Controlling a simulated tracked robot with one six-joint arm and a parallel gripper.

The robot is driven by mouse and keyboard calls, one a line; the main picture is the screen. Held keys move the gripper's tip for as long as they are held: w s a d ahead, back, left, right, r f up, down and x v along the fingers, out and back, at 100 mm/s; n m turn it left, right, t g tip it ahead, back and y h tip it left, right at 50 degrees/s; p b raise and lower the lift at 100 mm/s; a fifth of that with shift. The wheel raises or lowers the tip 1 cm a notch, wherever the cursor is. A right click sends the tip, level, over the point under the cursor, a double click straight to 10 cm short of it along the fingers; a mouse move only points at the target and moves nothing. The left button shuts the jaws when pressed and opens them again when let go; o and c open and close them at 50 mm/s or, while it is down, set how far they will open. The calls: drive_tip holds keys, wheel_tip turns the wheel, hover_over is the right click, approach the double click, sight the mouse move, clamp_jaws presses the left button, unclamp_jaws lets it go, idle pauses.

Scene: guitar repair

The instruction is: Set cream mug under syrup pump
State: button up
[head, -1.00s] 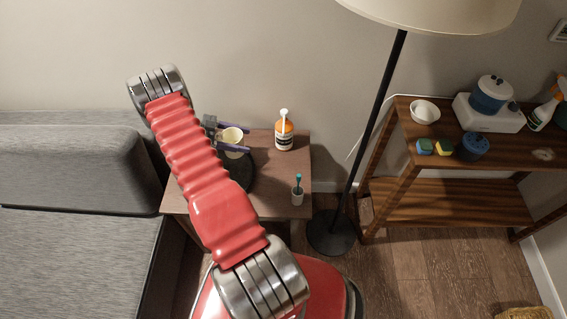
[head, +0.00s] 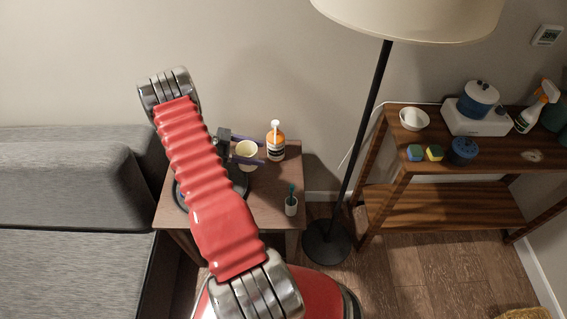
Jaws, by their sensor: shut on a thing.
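The cream mug (head: 247,150) is between the two dark fingers of my gripper (head: 250,158), which is shut on it. The mug is over the small wooden side table, close to the left of the syrup pump bottle. The syrup pump bottle (head: 275,146) is orange with a white label and a white pump head, and stands at the back right of the table. I cannot tell whether the mug touches the table. My red arm hides the table's left part and some of the gripper.
A floor lamp (head: 366,125) stands right of the table. A grey sofa (head: 70,190) is at the left. A wooden shelf (head: 440,200) with several items is at the right.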

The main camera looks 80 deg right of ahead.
drive_tip(key=x, duration=1)
drive_tip(key=shift+s+d, duration=0.2)
drive_tip(key=shift+s, duration=0.25)
drive_tip(key=shift+r, duration=0.1)
drive_tip(key=shift+f, duration=1.7)
drive_tip(key=shift+f, duration=0.15)
drive_tip(key=o, duration=1.1)
drive_tip(key=shift+o, duration=0.2)
